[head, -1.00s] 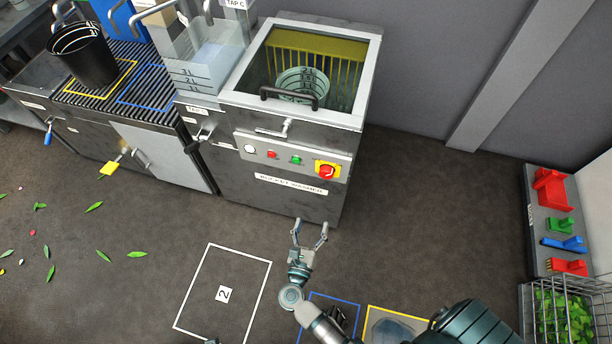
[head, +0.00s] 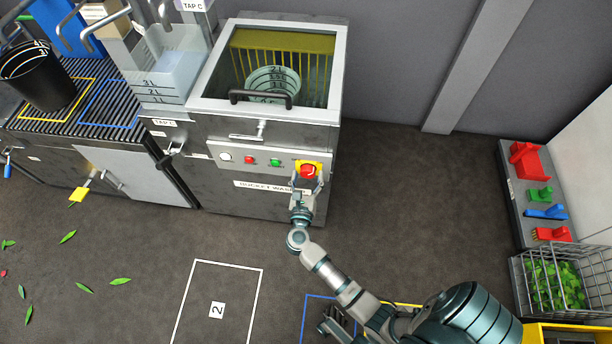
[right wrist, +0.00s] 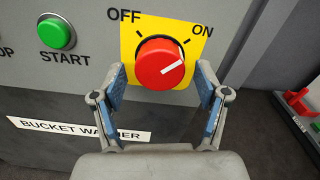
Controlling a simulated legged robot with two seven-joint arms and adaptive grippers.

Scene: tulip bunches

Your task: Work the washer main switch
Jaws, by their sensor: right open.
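The bucket washer (head: 250,190) stands at the upper middle of the head view. Its main switch is a red round knob (head: 308,170) on a yellow plate, at the right end of the control panel. In the right wrist view the knob (right wrist: 160,63) sits under the words OFF and ON, and its white line slants to the upper right, on the ON side. My right gripper (head: 307,182) is open in front of the switch. Its two blue-padded fingers (right wrist: 162,90) are on either side of the knob's lower part, apart from it in the picture. My left gripper is not in view.
A white button, a red button and a green START button (right wrist: 56,33) are left of the switch. A lever (head: 262,129) sticks out above the panel. A bucket (head: 275,82) is inside the washer. Floor right of the washer is clear up to a tool board (head: 522,195).

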